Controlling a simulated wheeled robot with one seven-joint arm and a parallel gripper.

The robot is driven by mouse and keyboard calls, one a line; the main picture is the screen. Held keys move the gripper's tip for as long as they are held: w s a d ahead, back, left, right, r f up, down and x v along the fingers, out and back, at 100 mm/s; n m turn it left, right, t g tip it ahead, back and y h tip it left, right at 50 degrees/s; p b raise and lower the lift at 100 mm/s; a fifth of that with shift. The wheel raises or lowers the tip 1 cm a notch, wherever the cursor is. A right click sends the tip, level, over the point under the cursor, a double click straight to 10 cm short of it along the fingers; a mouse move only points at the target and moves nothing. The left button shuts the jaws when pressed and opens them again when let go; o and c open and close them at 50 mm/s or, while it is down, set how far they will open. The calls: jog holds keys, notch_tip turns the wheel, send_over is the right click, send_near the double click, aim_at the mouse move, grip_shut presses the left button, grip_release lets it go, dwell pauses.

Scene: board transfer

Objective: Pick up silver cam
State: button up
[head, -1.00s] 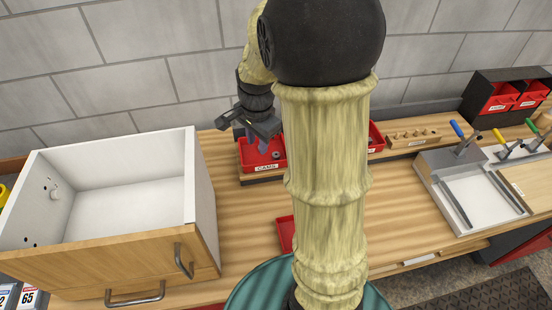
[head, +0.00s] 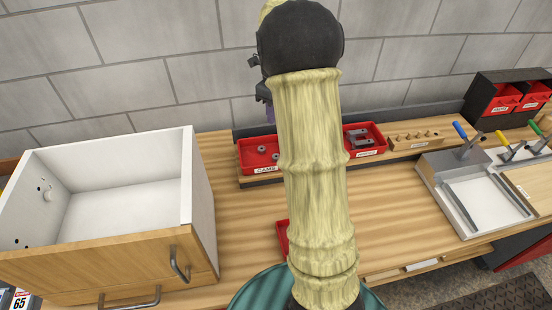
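Small round silver cams (head: 262,149) lie in the red tray labelled CAMS (head: 246,159) at the back of the bench, left of my arm. My gripper (head: 262,92) is mostly hidden behind my own arm, with only a dark part showing above and behind the tray. Its fingers are not clear, so I cannot see whether it is open or holds anything.
A white cabinet box (head: 118,205) with a wooden front stands at the left. Another red tray (head: 378,137) holds grey parts right of my arm, beside a wooden block with pegs (head: 412,138). A clamp fixture (head: 478,200) is at the right. The bench between cabinet and arm is clear.

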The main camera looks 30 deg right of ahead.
notch_tip(320, 180, down, 12)
jog(key=shift+f+p, duration=0.1)
jog(key=shift+p, duration=1.05)
jog(key=shift+f, duration=0.1)
jog(key=shift+f+p, duration=1.1)
jog(key=shift+f, duration=1.4)
jog(key=c, duration=0.6)
